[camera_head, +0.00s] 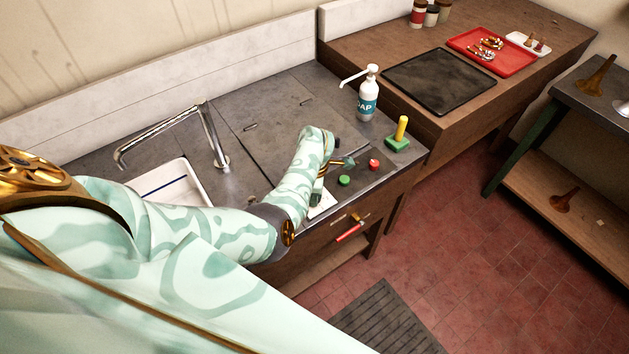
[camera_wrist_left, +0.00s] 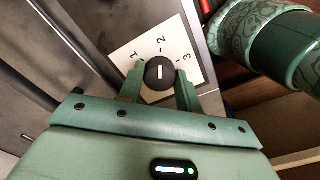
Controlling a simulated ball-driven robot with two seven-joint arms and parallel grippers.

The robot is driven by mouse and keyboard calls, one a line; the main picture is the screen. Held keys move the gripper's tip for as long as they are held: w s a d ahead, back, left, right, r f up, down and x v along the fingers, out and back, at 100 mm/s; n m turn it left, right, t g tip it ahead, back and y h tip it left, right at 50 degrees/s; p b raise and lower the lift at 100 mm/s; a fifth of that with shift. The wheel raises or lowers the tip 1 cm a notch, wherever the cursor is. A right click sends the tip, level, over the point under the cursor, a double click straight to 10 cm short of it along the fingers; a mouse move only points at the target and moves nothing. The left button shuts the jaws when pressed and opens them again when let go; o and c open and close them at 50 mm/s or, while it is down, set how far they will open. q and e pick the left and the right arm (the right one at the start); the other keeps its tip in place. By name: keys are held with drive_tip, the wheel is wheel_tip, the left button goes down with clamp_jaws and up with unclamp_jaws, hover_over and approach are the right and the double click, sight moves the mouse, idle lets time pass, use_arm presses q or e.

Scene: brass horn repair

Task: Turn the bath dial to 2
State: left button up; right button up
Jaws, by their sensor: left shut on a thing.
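The bath dial (camera_wrist_left: 160,73) is a round black knob with a white mark, on a white plate (camera_wrist_left: 130,62) marked 1, 2 and 3. In the left wrist view the white mark runs upright, roughly in line with the 2. My left gripper (camera_wrist_left: 160,88) is shut on the dial, with one finger on each side. In the head view my left gripper (camera_head: 322,186) reaches down over the white plate (camera_head: 321,206) near the counter's front edge; the dial is hidden there. My right gripper is not in view.
A green button (camera_head: 344,180), a red button (camera_head: 374,165) and a green block with a yellow peg (camera_head: 398,137) stand right of the gripper. A soap bottle (camera_head: 368,95) is behind. A white sink (camera_head: 170,184) and a tap (camera_head: 213,135) are on the left.

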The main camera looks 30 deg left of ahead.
use_arm(q)
drive_tip(key=shift+d, duration=0.1)
drive_tip(key=o, duration=1)
wheel_tip(320, 180, up, 16)
drive_tip(key=p, duration=0.5)
drive_tip(key=shift+r+p, duration=0.15)
drive_tip(key=shift+p, duration=0.2)
